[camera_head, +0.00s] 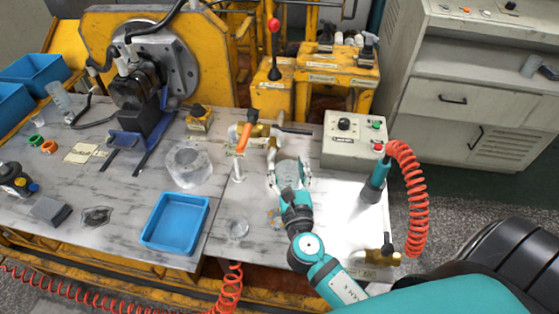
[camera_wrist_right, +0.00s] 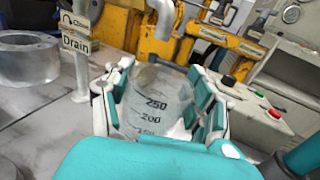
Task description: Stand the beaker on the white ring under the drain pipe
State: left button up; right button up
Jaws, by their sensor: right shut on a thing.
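The clear beaker (camera_head: 288,174) is between the fingers of my right gripper (camera_head: 289,180), on the right half of the bench top. In the right wrist view the beaker (camera_wrist_right: 153,108) shows dark marks such as 250 and 200 and looks upright. My right gripper (camera_wrist_right: 158,112) is shut on its sides. The grey drain pipe (camera_wrist_right: 164,18) comes down just beyond the beaker's rim. In the head view the drain pipe (camera_head: 271,147) is just behind the beaker. I cannot make out the white ring. My left gripper is out of view.
A post with a Drain sign (camera_wrist_right: 76,43) stands left of the beaker. An orange-handled valve (camera_head: 243,138) is behind it. A control box (camera_head: 350,155) stands at the right, a thick clear ring (camera_head: 188,165) and blue tray (camera_head: 175,222) at the left. A coiled red hose (camera_head: 416,190) hangs right.

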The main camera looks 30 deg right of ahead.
jog(key=w+f, duration=0.1)
jog(key=w, duration=0.1)
jog(key=w+d+f+b, duration=0.1)
jog(key=w, duration=0.1)
jog(key=w+f, duration=0.2)
jog(key=shift+w+d+f+b, duration=0.1)
jog(key=shift+w+d+b, duration=0.1)
jog(key=shift+b, duration=0.15)
jog(key=shift+f, duration=0.1)
jog(key=o, duration=1.2)
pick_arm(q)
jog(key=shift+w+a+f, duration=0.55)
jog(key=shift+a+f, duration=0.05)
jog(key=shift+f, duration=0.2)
